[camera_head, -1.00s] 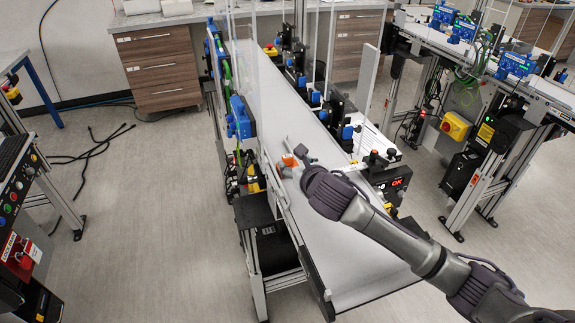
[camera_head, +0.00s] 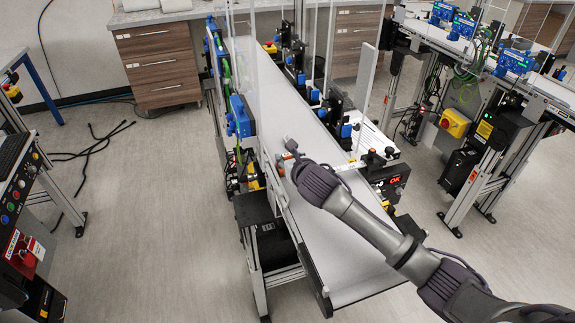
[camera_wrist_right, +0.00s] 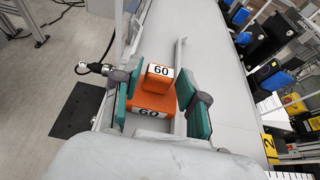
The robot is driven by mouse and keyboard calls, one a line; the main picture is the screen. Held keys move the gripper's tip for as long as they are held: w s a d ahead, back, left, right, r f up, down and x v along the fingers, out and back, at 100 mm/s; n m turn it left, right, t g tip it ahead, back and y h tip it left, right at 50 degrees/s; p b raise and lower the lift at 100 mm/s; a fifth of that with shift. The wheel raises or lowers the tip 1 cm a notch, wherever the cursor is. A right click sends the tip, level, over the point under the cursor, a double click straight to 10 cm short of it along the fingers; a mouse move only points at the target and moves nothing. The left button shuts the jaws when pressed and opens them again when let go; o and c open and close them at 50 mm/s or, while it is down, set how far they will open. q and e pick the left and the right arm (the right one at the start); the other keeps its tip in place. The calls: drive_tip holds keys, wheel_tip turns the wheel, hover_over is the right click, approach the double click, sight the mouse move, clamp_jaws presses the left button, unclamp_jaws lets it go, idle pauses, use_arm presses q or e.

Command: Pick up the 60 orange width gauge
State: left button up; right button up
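The orange width gauge (camera_wrist_right: 154,95) is a stepped block with white labels reading 60 on its upper and lower steps. It sits at the left edge of the belt. In the right wrist view my right gripper (camera_wrist_right: 160,95) is open, with its green-padded fingers on either side of the gauge. A gap shows on the right side; whether the left pad touches cannot be told. In the head view my right gripper (camera_head: 290,158) mostly hides the gauge, and only a small orange patch shows. My left gripper is not in view.
The white belt (camera_head: 345,235) runs from the front to the back, with clear surface right of the gauge. Blue sensors (camera_head: 240,118) line its left side. A black box with a red display (camera_head: 393,181) stands close on the right. Another conveyor is at the far right.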

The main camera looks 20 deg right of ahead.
clamp_jaws()
drive_tip(key=shift+r, duration=0.1)
